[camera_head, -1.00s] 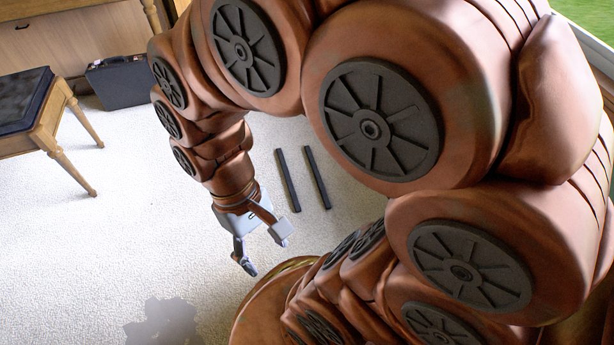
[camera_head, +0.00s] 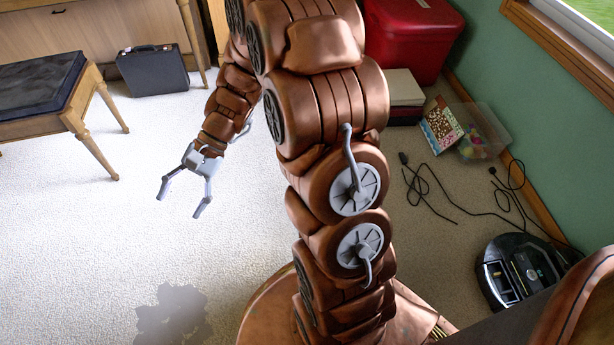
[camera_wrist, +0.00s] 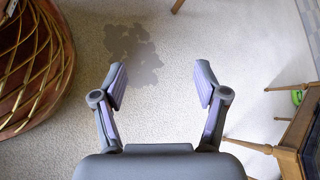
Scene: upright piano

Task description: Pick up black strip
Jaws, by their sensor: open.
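No black strip shows in either current view; the head view a second ago showed two dark strips side by side on the carpet, where my arm now blocks much of the view. My gripper (camera_head: 181,204) is open and empty, above the pale carpet at left of centre in the head view.
A wooden bench (camera_head: 85,122) with a dark top and a black case (camera_head: 152,72) stand at the back left. A grey patch (camera_head: 172,318) marks the carpet. At right are a red box (camera_head: 412,30), cables (camera_head: 432,200) and a black robot vacuum (camera_head: 515,268). Left-centre carpet is clear.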

